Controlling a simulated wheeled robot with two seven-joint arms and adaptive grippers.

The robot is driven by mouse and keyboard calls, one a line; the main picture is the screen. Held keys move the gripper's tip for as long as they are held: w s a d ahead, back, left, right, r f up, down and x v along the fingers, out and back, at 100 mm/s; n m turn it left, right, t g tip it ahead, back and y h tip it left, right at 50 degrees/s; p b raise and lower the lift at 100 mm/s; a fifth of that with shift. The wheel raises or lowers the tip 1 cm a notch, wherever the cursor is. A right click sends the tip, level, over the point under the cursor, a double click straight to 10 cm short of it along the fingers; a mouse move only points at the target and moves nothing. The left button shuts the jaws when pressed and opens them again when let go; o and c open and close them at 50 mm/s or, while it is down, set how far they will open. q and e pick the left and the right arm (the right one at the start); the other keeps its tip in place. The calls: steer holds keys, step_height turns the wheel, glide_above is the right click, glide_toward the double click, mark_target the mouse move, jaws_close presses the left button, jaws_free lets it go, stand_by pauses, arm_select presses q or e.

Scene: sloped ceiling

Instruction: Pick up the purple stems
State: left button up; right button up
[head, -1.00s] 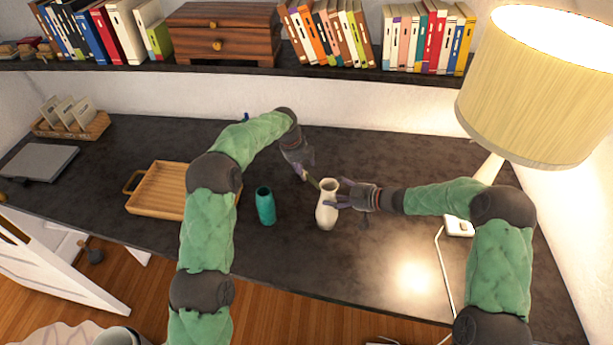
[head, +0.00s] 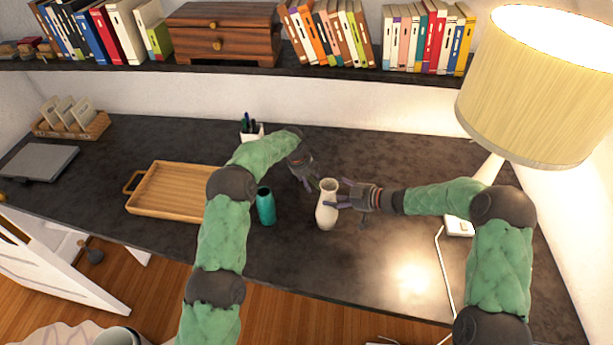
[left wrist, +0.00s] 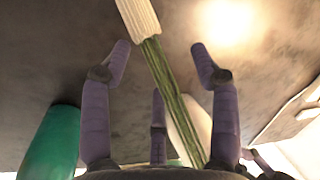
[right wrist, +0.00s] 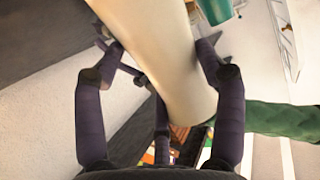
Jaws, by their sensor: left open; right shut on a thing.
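A white vase (head: 327,212) stands on the dark desk. My right gripper (head: 342,195) is shut on the vase, and its fingers show around the pale body (right wrist: 160,55) in the right wrist view. My left gripper (head: 310,184) is just left of the vase's mouth. In the left wrist view, a green stem (left wrist: 170,85) with a pale ribbed end (left wrist: 138,18) runs slantwise between the open fingers (left wrist: 160,65). I cannot tell whether the fingers touch it. I see no clear purple on it; only my fingers look purple.
A teal vase (head: 266,207) stands left of the white vase. A wooden tray (head: 133,208) lies further left. A white pen cup (head: 252,136) is behind my left arm. A lamp (head: 535,95) rises at the right. The front middle of the desk is clear.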

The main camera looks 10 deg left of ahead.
arm_select(q)
steer(key=c, duration=1.2)
steer(key=shift+o, duration=0.2)
step_height(320, 180, up, 10)
jaws_close()
